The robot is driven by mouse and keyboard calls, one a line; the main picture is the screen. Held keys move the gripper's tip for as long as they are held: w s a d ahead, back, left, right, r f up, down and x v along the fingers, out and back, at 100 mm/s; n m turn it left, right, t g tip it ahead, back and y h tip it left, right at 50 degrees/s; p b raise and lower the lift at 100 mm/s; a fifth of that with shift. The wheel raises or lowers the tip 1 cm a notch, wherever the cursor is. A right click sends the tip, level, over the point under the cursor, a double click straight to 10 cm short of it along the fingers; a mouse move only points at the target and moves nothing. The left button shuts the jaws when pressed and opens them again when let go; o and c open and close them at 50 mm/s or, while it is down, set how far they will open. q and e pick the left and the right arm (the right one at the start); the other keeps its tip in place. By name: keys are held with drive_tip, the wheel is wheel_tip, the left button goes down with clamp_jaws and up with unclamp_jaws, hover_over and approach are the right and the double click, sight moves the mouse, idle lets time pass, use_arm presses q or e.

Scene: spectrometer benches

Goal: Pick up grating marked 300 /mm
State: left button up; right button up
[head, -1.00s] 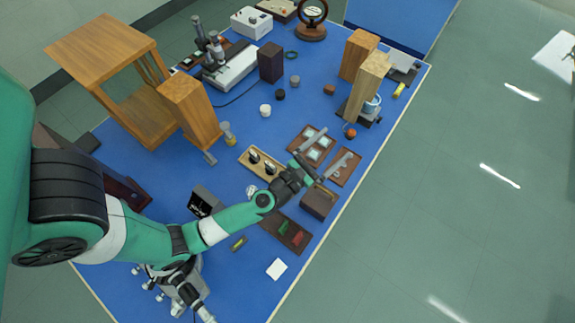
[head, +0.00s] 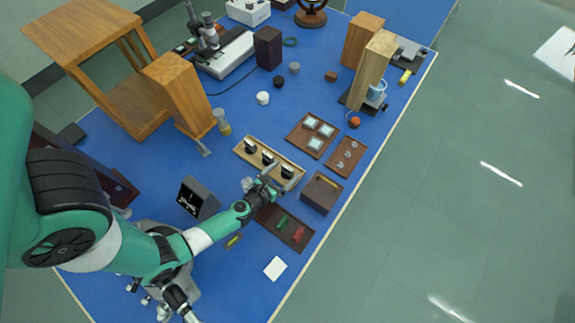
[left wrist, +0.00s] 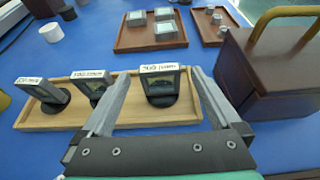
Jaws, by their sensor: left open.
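Three dark-framed gratings with white top labels stand on round bases in a light wood tray (head: 241,151), which also shows in the left wrist view (left wrist: 110,118). The rightmost grating (left wrist: 160,86) has a label that seems to read 300 /mm; the other labels are too blurred to read surely. My left gripper (left wrist: 158,76) is open, with one finger on each side of this rightmost grating, and a gap shows on both sides. In the head view my left gripper (head: 280,178) is at the tray's right end.
A dark brown box (head: 321,194) with a handle stands close to the right of the gripper. Behind are brown trays with glass squares (head: 312,133) and small metal pieces (head: 347,155). A tray with green and red items (head: 285,228) lies in front.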

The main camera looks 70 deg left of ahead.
sight(292, 165)
use_arm(q)
drive_tip(key=b+x, duration=0.1)
drive_tip(key=x, duration=0.4)
drive_tip(key=shift+w+a, duration=0.1)
drive_tip(key=shift+w, duration=0.05)
drive_tip(key=shift+c, duration=0.3)
drive_tip(key=c, duration=1.4)
